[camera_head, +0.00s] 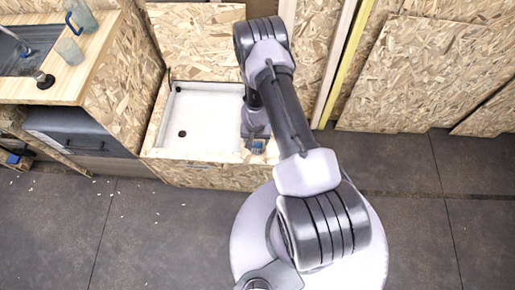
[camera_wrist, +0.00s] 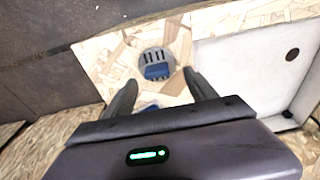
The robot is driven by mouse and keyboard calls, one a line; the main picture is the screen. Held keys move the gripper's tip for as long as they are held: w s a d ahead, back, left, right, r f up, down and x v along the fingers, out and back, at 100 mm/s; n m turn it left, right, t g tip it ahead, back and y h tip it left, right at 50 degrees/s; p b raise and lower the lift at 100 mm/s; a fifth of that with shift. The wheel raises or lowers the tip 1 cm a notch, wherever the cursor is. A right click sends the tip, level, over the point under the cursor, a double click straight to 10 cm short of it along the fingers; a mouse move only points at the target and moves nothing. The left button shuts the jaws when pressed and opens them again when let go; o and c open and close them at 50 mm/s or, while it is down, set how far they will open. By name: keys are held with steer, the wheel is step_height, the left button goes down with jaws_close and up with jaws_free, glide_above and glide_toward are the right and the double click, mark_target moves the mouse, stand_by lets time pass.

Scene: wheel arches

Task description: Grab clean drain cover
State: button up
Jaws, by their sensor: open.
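A round grey drain cover (camera_wrist: 155,62) with dark slots and a blue block-like part lies on the wood-chip board ledge, just beyond my fingertips in the wrist view. My gripper (camera_wrist: 161,75) is open and empty, its two dark fingers pointing towards the cover. A second blue piece (camera_wrist: 150,107) shows between the fingers, mostly hidden by the gripper body; I cannot tell what it is. In the head view my gripper (camera_head: 257,136) is low over the ledge's right part, with a small blue patch (camera_head: 258,147) under it; the covers are too small to tell apart there.
A white shallow basin (camera_head: 208,112) with a dark drain hole (camera_head: 182,133) is set in the board left of my gripper. A wooden counter (camera_head: 98,50) with a sink (camera_head: 28,52) and clear vessels stands at left. Board panels (camera_head: 425,65) lean at right. Dark floor in front is mostly open.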

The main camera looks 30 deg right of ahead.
mark_target(258, 144)
steer(key=f, duration=0.1)
steer(key=f+b, duration=0.1)
steer(key=f, duration=0.1)
steer(key=f+b, duration=0.1)
steer(key=shift+d+f, duration=0.25)
steer(key=shift+d, duration=0.05)
steer(key=shift+r, duration=0.15)
steer(key=shift+c, duration=0.4)
jaws_close()
steer(key=shift+r, duration=0.15)
